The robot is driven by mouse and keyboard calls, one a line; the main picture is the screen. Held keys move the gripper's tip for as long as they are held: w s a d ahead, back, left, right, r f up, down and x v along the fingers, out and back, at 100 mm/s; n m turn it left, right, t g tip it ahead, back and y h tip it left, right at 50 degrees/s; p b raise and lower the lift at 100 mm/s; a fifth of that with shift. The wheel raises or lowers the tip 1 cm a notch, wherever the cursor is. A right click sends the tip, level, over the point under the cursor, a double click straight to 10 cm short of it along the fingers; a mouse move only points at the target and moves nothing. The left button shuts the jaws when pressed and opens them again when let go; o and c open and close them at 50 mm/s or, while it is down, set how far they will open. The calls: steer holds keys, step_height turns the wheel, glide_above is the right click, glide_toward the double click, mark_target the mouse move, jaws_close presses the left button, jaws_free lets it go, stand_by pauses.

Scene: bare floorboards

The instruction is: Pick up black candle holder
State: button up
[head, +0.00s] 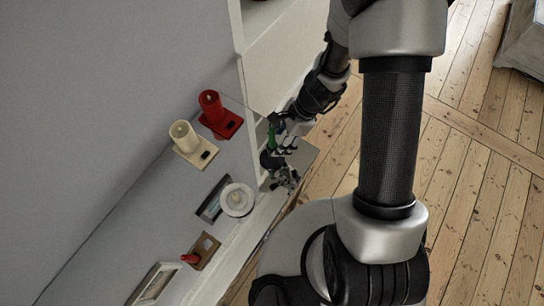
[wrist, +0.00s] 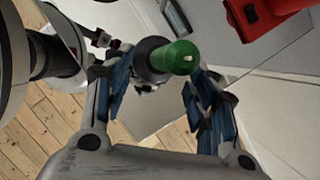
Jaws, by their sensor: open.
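The black candle holder (wrist: 150,48) shows in the wrist view as a dark round piece below a green candle (wrist: 181,57). My gripper (wrist: 155,85) is open, with one blue-padded finger on each side of the candle and holder. I cannot tell whether a finger touches them. In the head view, the green candle (head: 271,136) stands beside my gripper (head: 286,138), near the shelf end, and the dark holder (head: 267,160) is partly hidden.
A white dish (head: 237,208), a dark frame (head: 211,199), a brown block (head: 202,257) and a pale frame (head: 153,285) lie nearer. Open floorboards are on the right.

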mark_target(276, 144)
steer(key=b+x, duration=0.2)
steer(key=x, duration=0.3)
steer(key=shift+s+a+f+b, duration=0.15)
steer(key=shift+a+f+b, duration=0.05)
steer(key=shift+f+b, duration=0.15)
steer(key=shift+r, duration=0.1)
steer(key=shift+c, duration=0.5)
jaws_close()
stand_by(0.3)
